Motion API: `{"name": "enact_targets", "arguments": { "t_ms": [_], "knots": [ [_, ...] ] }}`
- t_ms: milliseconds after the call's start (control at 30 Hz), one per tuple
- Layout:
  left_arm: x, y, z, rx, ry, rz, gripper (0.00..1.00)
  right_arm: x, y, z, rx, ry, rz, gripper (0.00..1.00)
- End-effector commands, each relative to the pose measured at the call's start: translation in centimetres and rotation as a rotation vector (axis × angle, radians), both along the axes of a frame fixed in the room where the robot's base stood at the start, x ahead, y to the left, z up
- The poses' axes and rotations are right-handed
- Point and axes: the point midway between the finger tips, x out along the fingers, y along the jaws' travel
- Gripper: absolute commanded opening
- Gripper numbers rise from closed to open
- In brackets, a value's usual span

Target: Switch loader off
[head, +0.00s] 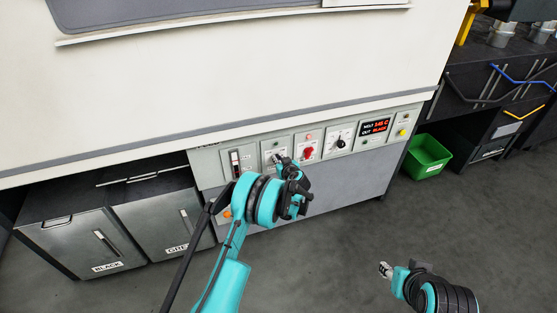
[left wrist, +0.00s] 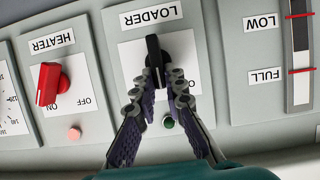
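The black loader knob (left wrist: 153,48) stands out from its white plate under the LOADER label (left wrist: 151,16) in the left wrist view, which shows the panel upside down. The knob's handle is close to vertical there. My left gripper (left wrist: 162,78) has its two fingertips drawn in on both sides of the handle's near end, apparently gripping it. A dark green lamp (left wrist: 168,122) sits between the fingers. In the head view my left gripper (head: 281,160) is at the loader plate. My right gripper (head: 386,270) hangs low over the floor, away from the panel.
The red heater knob (left wrist: 48,84) is beside the loader knob. A level gauge (left wrist: 300,55) is on its other side. A display (head: 375,127) and a black dial (head: 341,143) are further right. A green bin (head: 428,154) stands on the floor.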

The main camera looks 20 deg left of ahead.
Motion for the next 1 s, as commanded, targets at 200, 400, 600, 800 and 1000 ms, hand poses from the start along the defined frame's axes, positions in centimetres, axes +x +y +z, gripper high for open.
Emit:
{"name": "enact_targets", "arguments": {
  "t_ms": [200, 400, 600, 800, 1000],
  "knots": [
    [-0.05, 0.07, 0.0, -0.021, -0.014, 0.001, 0.0, 0.0, 0.0, 0.0, 0.0, 0.0, 0.0, 0.4],
    [-0.21, 0.35, 0.0, -0.098, -0.067, 0.001, 0.0, 0.0, 0.0, 0.0, 0.0, 0.0, 0.0, 0.4],
    [-0.4, 0.6, -0.09, -0.213, -0.144, 0.0, 0.0, -0.01, 0.0, -0.01, 0.0, 0.0, 0.0, 0.4],
    [-0.55, 0.84, -0.2, -0.318, -0.215, 0.0, 0.0, 0.0, 0.0, 0.0, 0.0, 0.0, 0.0, 0.4],
    [-0.64, 0.97, -0.29, -0.391, -0.264, 0.001, 0.0, 0.0, 0.0, 0.0, 0.0, 0.0, 0.0, 0.4]
  ]
}}
